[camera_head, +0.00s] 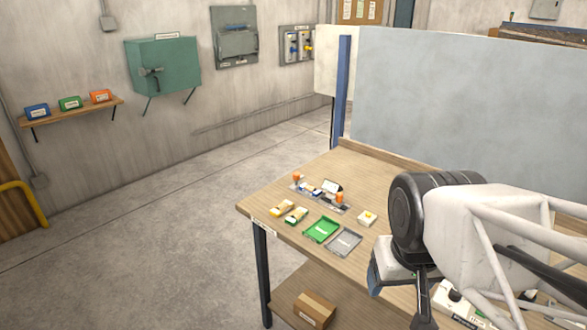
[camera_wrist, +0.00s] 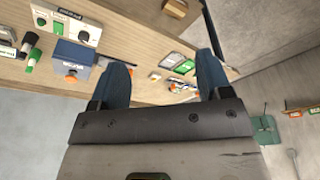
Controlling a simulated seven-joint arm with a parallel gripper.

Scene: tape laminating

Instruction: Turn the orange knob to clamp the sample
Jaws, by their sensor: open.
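A clamping fixture (camera_head: 320,191) lies near the back of the wooden table in the head view. It has one orange knob (camera_head: 296,178) at its left end and another orange knob (camera_head: 339,197) towards its right end. Small dark and pale parts sit between them; the sample cannot be clearly told apart. My gripper (camera_wrist: 163,72) is open with two blue fingers spread and nothing between them. It is at the right of the table, well apart from the fixture. In the wrist view the fixture (camera_wrist: 182,87) is small, beyond the fingertips.
A green tray (camera_head: 321,229) and a grey tray (camera_head: 344,242) lie in front of the fixture. Yellow-and-white items (camera_head: 282,209) lie left of them, and a small yellow-topped box (camera_head: 367,218) lies right. A blue box (camera_wrist: 75,56) and white device (camera_wrist: 77,24) stand nearer my gripper. A grey panel (camera_head: 450,100) rises behind.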

